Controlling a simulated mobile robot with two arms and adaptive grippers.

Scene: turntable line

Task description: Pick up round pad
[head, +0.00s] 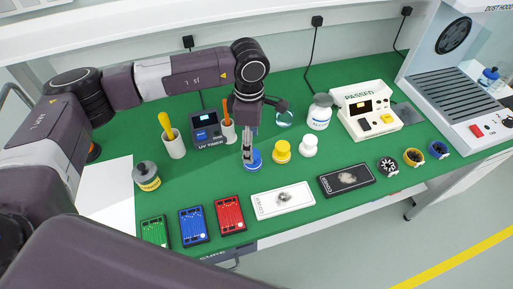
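My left arm reaches in from the left, and its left gripper (248,158) points straight down at the middle of the green mat. Its fingertips are at a small blue round piece (256,163), which they partly hide. I cannot tell whether the fingers touch or grip it. A yellow round piece (281,153) with a raised knob stands just to the right, and a similar white one (308,147) stands beyond it. Which of these is the round pad is not clear from the picture. My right gripper is not in view.
A UV timer box (208,134) and an orange-handled tool in a cup (229,132) stand behind left. A bottle (319,115) and a PASSED tester (366,108) stand behind right. White (268,207) and black (334,184) plates lie in front; several coloured trays lie front left.

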